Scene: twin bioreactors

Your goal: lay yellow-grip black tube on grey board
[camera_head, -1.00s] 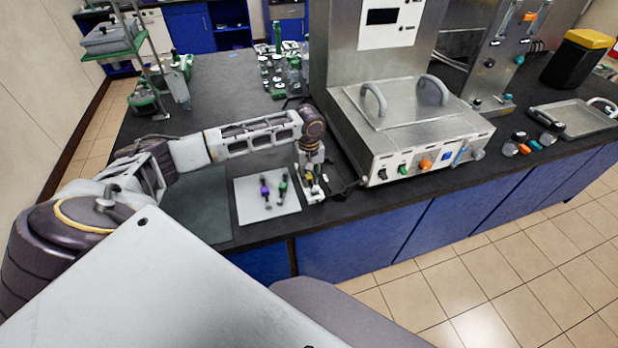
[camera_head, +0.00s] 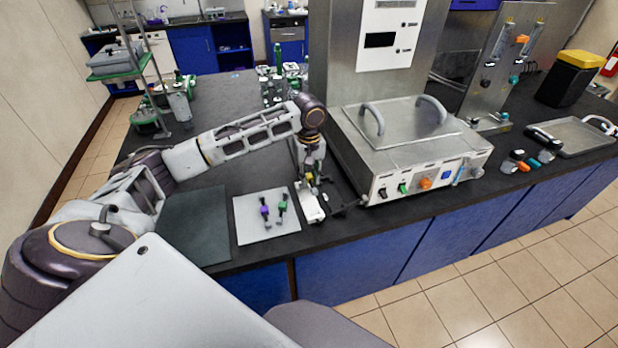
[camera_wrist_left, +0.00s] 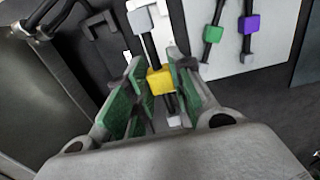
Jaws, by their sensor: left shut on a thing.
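My left gripper (camera_head: 311,186) is shut on the yellow grip (camera_wrist_left: 160,80) of a black tube (camera_wrist_left: 151,48). The tube has a pale grey end piece and stays between the green finger pads in the left wrist view. A pale grey board (camera_head: 250,232) lies on the bench just left of the gripper in the head view. It carries a purple-grip tube (camera_head: 264,211) and a green-grip tube (camera_head: 282,206), side by side. The board also shows at the top right of the wrist view (camera_wrist_left: 268,62). My right gripper is out of view.
A dark grey mat (camera_head: 195,225) lies left of the board. A steel box unit with handles (camera_head: 415,140) stands close right of the gripper. A small white piece (camera_head: 312,208) lies below the gripper. Bare board shows around the two tubes.

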